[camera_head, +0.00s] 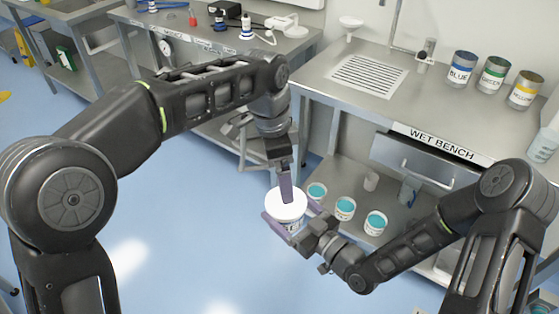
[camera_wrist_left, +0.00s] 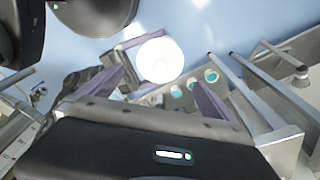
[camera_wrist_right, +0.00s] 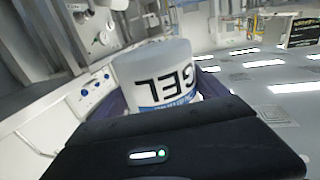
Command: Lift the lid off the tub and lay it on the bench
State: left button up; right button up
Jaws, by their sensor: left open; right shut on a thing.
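The white tub (camera_wrist_right: 158,78), with GEL on its label, is held off the floor between the purple fingers of my right gripper (camera_head: 292,218), which is shut on its sides. Its round white lid (camera_head: 284,208) is on top and also shows in the left wrist view (camera_wrist_left: 160,60). My left gripper (camera_head: 286,190) points down at the lid from above in the head view. Its fingers are apart in the left wrist view (camera_wrist_left: 156,82), with the lid beyond their tips; I cannot tell whether they touch it. The wet bench (camera_head: 425,112) stands at the right.
Another bench (camera_head: 205,36) at the back holds small items. The wet bench's front middle is clear.

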pick_arm(q)
jog(key=f, duration=0.5)
jog(key=d+f, duration=0.1)
jog(key=f, duration=0.2)
jog(key=shift+w+f, duration=0.1)
jog(key=shift+c, duration=0.6)
jog(key=c, duration=1.2)
jog(key=shift+o, duration=0.2)
jog(key=shift+r, duration=1.1)
jog(key=shift+r, duration=0.15)
jog(key=shift+r, duration=1.9)
